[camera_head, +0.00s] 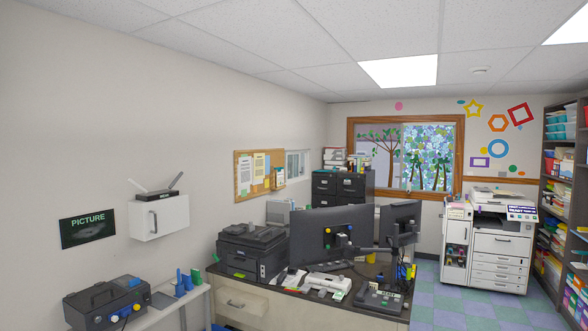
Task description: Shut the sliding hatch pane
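A wood-framed opening (349,137) is in the far wall, partly behind dark filing cabinets. Its right half is filled by a leafy, blue-green patterned area (428,150); its left half looks paler, with a tree. A smaller pale-framed window (297,163) is in the left wall beside the pinboard. I cannot tell which of the two is the hatch, or how far its pane stands open. Neither of my grippers is in view.
A desk with monitors (325,235) and a black printer (252,250) fills the middle foreground. Dark filing cabinets (340,186) stand behind it. A white copier (500,245) and shelves (565,190) are at right. Checkered floor (450,308) is clear between desk and copier.

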